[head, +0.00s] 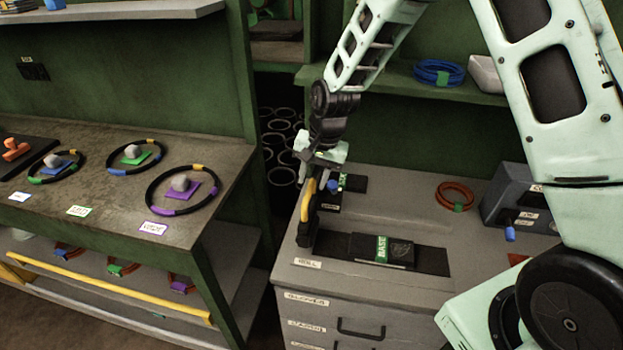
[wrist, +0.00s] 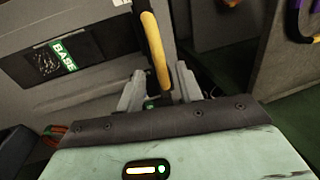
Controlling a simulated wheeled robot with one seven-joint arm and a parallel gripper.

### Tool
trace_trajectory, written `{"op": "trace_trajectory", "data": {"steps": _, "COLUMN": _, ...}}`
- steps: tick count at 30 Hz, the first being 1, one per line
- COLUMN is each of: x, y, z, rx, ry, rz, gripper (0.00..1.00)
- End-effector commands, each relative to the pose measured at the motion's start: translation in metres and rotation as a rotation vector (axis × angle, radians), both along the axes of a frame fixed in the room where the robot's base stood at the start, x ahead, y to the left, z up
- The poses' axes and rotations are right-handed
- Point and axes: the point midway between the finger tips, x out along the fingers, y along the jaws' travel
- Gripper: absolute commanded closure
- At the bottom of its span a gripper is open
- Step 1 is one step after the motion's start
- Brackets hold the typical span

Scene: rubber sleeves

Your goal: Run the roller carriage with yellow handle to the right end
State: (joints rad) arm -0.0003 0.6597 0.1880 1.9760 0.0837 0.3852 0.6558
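The roller carriage (head: 306,232) is black and stands at the left end of the bed on the grey cabinet top in the head view. Its yellow handle (head: 307,201) rises along it, and the handle also shows in the wrist view (wrist: 155,50). My gripper (head: 321,182) is at the handle's upper part. In the wrist view its two fingers (wrist: 160,80) stand apart on either side of the yellow handle, with gaps showing. A black piece with a green BASE label (head: 382,250) lies on the dark bed right of the carriage.
A blue-knobbed black device (head: 349,184) sits close behind the gripper. An orange ring (head: 455,196) and a grey box with a blue lever (head: 510,200) are at the right. A bench (head: 100,190) with several banded rings stands at the left, across a gap.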

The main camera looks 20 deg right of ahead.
Motion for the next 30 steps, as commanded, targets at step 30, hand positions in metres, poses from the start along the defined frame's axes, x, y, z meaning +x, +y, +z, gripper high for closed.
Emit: {"op": "trace_trajectory", "data": {"steps": 30, "x": 0.008, "y": -0.007, "z": -0.022, "rx": -0.001, "ry": -0.003, "rz": -0.003, "gripper": 1.0}}
